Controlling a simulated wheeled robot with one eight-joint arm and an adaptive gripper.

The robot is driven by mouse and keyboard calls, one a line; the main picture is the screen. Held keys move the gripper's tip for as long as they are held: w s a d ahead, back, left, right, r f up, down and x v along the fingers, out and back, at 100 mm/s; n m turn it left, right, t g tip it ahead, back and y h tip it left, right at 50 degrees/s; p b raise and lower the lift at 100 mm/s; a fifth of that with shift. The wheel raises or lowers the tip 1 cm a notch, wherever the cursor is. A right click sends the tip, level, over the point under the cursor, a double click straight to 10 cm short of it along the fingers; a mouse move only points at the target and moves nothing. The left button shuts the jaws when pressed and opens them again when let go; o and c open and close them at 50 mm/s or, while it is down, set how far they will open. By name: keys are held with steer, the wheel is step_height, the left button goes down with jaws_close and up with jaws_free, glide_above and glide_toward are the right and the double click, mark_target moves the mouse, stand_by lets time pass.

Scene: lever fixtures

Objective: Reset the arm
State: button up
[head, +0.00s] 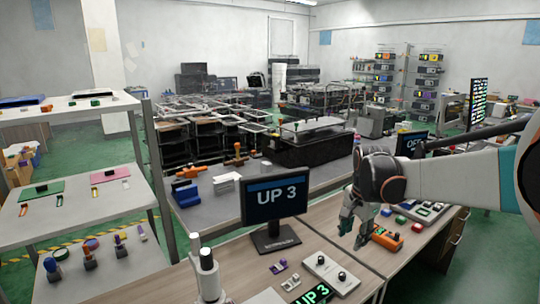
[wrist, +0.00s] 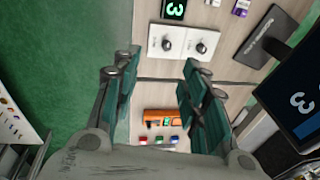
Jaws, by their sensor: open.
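My gripper (head: 352,232) hangs from my arm above the right part of the wooden desk in the head view. Its two fingers are apart and nothing is between them; they also show in the wrist view (wrist: 157,65). A white panel with two dark round-topped levers (head: 331,275) lies on the desk left of and nearer than the gripper. In the wrist view this panel (wrist: 180,42) appears beyond the fingertips. An orange device (head: 386,238) with a small lit display is right of the gripper and shows between the fingers in the wrist view (wrist: 160,118).
A monitor (head: 276,198) reading "UP 3" stands on the desk (head: 228,262), with a green-lit display (head: 315,294) in front. Small purple and white parts (head: 279,267) lie near the panel. Red and green buttons (head: 400,219) are behind the orange device. Shelves (head: 75,110) stand left.

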steer(key=s+a+r+n+t, duration=0.1)
steer(key=s+n, duration=0.5)
steer(key=s, duration=0.8)
steer(key=s+a+r+n+t, duration=0.1)
steer(key=s+a+n+t, duration=0.2)
steer(key=s, duration=1.2)
steer(key=n+t, duration=0.1)
steer(key=n, duration=0.1)
steer(key=shift+r+n, duration=0.25)
steer(key=shift+n, duration=0.15)
